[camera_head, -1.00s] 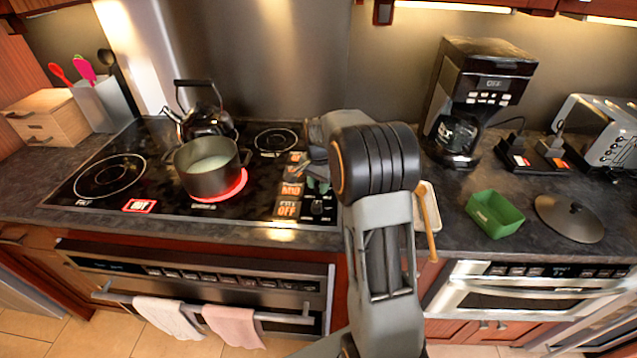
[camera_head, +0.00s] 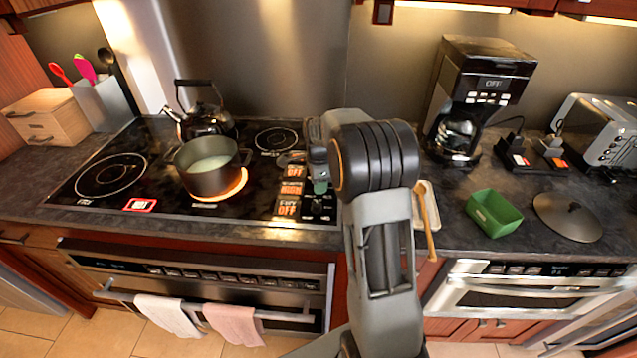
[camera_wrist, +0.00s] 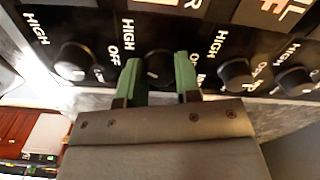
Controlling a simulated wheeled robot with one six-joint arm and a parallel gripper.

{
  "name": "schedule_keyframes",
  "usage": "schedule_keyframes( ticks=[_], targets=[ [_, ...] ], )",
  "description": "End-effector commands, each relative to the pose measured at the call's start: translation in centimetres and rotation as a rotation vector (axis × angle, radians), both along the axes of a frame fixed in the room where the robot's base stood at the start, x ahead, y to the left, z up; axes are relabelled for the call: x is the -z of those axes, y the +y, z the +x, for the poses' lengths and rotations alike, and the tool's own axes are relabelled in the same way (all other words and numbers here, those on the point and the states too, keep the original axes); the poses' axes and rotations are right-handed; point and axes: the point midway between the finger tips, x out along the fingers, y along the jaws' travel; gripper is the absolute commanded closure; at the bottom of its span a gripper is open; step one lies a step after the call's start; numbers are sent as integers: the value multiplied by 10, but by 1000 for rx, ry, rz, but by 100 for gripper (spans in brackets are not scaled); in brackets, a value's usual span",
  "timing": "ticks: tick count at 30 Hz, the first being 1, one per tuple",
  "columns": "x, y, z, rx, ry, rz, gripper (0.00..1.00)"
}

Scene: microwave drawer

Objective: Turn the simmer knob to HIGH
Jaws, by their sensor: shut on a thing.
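The cooktop's control panel (camera_head: 289,199) has lit orange labels and a row of black knobs at its right. In the wrist view, a black knob (camera_wrist: 158,64) sits between the green fingers of my gripper (camera_wrist: 160,80), which is shut on it. HIGH and OFF are printed beside the knobs. The held knob is partly hidden by the fingers, and I cannot read its name. In the head view my gripper (camera_head: 320,186) points down at the panel, and my arm hides part of that area. A dark pot (camera_head: 211,180) stands on a glowing burner.
Other knobs stand close by: one at left (camera_wrist: 77,63) and two at right, the nearer one (camera_wrist: 235,75) next to my gripper. A kettle (camera_head: 205,120) stands behind the pot. A coffee maker (camera_head: 480,95) and a green container (camera_head: 494,213) are to the right.

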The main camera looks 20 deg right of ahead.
Motion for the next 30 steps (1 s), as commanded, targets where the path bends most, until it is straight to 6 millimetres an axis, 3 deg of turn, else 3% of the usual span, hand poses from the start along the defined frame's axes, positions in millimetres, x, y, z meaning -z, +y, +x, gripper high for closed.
schedule_keyframes(
  ticks=[20,21,28,30],
  targets=[
    [-2,0,2,54,-7,-1,93],
    [-2,0,1,53,-7,-1,66],
    [-1,0,1,53,-3,-1,44],
    [-1,0,1,52,-3,-1,44]
  ],
)
